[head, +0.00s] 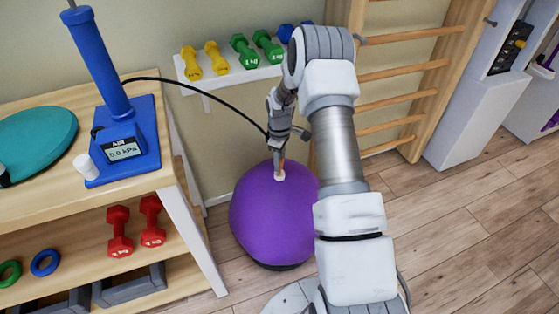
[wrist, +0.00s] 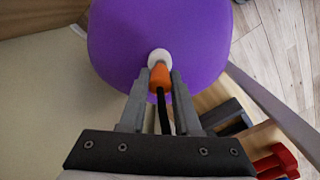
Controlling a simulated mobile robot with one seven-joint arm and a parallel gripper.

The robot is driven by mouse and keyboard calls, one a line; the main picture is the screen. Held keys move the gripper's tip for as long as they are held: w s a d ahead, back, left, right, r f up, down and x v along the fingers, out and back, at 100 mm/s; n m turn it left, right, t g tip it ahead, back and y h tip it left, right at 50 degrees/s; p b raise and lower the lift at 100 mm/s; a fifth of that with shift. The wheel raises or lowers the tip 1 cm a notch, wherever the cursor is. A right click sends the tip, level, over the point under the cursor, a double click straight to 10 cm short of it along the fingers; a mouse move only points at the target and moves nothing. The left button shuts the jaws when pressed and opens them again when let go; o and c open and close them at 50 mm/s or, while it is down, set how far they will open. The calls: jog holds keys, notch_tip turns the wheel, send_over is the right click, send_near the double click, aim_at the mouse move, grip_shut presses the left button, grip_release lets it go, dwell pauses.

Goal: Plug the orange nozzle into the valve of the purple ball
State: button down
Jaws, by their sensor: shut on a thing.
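The purple ball (head: 268,215) rests low beside the wooden table, and it fills the top of the wrist view (wrist: 195,35). Its white valve (head: 279,177) is on the top of the ball and shows in the wrist view (wrist: 160,56). The orange nozzle (wrist: 159,76) is between the fingertips of my gripper (wrist: 160,82), with its black hose running back between the fingers. My gripper is shut on the nozzle. The nozzle's tip meets the white valve in the picture; I cannot tell how deep it sits. In the head view my gripper (head: 280,165) points down at the valve.
A blue pump (head: 125,140) with a gauge stands on the wooden table (head: 160,180); its black hose (head: 210,88) arcs to my gripper. A dumbbell shelf (head: 230,77) and wall bars (head: 395,105) are behind. Red dumbbells (head: 120,232) lie under the tabletop. The floor at right is clear.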

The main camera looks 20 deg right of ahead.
jog(key=shift+f+b, duration=0.55)
jog(key=shift+f, duration=0.45)
dwell(0.5)
jog(key=c, duration=0.5)
grip_release()
jog(key=shift+c, duration=0.2)
jog(key=shift+r, duration=0.1)
jog(key=shift+r+p, duration=2.3)
jog(key=shift+r, duration=1.15)
jog(key=shift+r, duration=0.1)
